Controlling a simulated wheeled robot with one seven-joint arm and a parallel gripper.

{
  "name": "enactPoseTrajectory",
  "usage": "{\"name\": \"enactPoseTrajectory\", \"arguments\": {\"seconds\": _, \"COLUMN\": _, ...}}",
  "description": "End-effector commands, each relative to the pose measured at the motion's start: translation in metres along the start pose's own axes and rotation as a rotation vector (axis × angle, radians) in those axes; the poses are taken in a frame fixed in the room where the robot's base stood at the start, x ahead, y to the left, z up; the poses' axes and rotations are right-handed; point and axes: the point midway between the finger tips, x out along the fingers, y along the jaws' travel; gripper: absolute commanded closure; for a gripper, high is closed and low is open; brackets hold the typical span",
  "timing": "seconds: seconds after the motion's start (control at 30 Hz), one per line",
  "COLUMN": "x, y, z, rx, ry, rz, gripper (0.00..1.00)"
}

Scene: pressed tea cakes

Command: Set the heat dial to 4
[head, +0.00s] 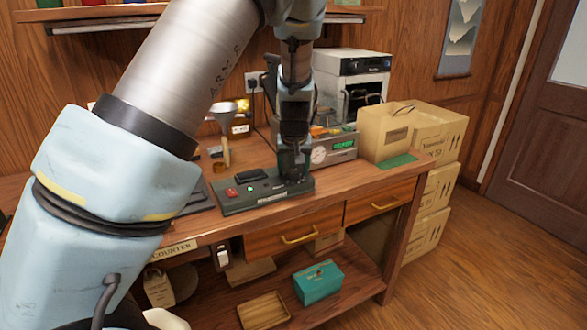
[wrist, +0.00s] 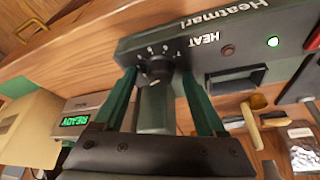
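My gripper (wrist: 159,78) is open, with one green finger on each side of the dial and gaps showing between. In the head view my gripper (head: 292,172) points down over the right end of the box and hides the dial.
The box has a lit green lamp (wrist: 273,42) and a red switch (head: 231,193). Behind stand a device with a green READY display (wrist: 75,121), a paper bag (head: 385,132) and a funnel (head: 222,112). Stacked cartons (head: 437,190) stand right of the counter.

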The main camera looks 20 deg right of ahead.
Motion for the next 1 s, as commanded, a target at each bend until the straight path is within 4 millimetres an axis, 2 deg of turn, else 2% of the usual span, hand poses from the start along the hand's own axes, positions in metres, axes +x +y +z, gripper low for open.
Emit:
{"name": "enactPoseTrajectory", "arguments": {"seconds": 0.07, "x": -0.0002, "y": 0.0, "z": -0.0001, "rx": 0.0, "ry": 0.0, "rz": 0.0, "gripper": 0.38}}
{"name": "enactPoseTrajectory", "arguments": {"seconds": 0.6, "x": -0.0004, "y": -0.0002, "z": -0.0002, "rx": -0.001, "ry": 0.0, "rz": 0.0, "gripper": 0.98}}
{"name": "enactPoseTrajectory", "arguments": {"seconds": 1.0, "x": 0.0017, "y": -0.0014, "z": -0.0003, "rx": 0.032, "ry": 0.002, "rz": 0.016, "gripper": 1.0}}
